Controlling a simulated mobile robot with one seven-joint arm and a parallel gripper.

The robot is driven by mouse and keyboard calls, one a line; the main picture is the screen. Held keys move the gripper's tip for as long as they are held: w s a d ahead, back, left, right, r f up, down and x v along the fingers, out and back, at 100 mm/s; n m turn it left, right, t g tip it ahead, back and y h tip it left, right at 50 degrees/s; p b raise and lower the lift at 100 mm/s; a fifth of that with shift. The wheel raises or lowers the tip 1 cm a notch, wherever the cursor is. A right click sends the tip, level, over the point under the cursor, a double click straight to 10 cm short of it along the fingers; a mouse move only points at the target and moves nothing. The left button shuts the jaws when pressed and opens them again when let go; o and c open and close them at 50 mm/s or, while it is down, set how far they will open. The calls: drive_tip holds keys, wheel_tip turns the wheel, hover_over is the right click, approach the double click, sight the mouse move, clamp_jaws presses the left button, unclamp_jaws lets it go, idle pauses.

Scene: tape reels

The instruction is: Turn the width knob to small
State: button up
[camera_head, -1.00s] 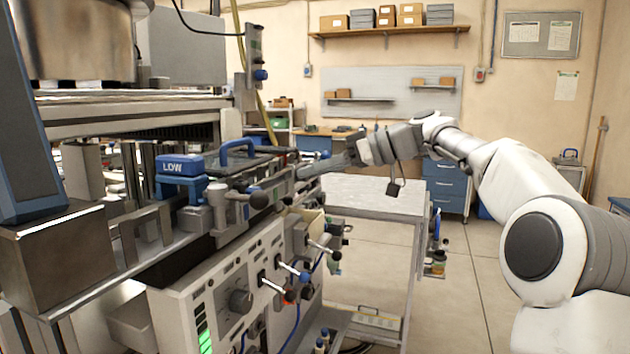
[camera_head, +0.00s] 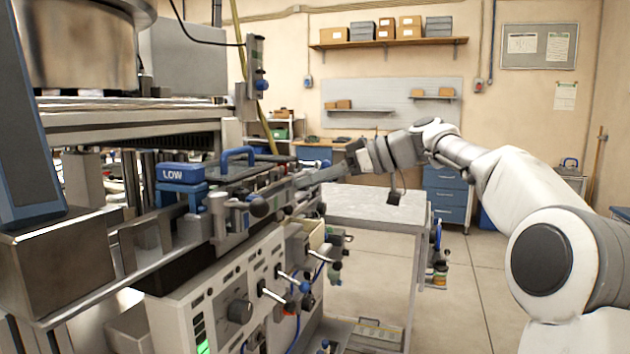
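A dark round knob (camera_head: 239,310) sits on the light front panel of the machine, low and left of centre. No label that I can read marks it as the width knob, and its pointer setting is too small to tell. Several lever handles with dark ball ends (camera_head: 290,305) stick out to its right. My gripper (camera_head: 306,181) reaches in from the right, above and to the right of the knob, near the machine's upper rail. It is apart from the knob. Its fingertips blend into the machine parts, so I cannot tell whether it is open or holds anything.
A blue block marked LOW (camera_head: 182,173) and a blue handle (camera_head: 238,154) stand on the machine's top. A small grey-topped table (camera_head: 375,206) stands behind, under my forearm. Green lights (camera_head: 202,346) show at the panel's lower left. The floor at right is clear.

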drive_tip(key=p+v, duration=0.5)
drive_tip(key=v, duration=1.2)
drive_tip(key=shift+d+r, duration=0.15)
drive_tip(key=shift+d, duration=0.05)
drive_tip(key=shift+s, duration=0.1)
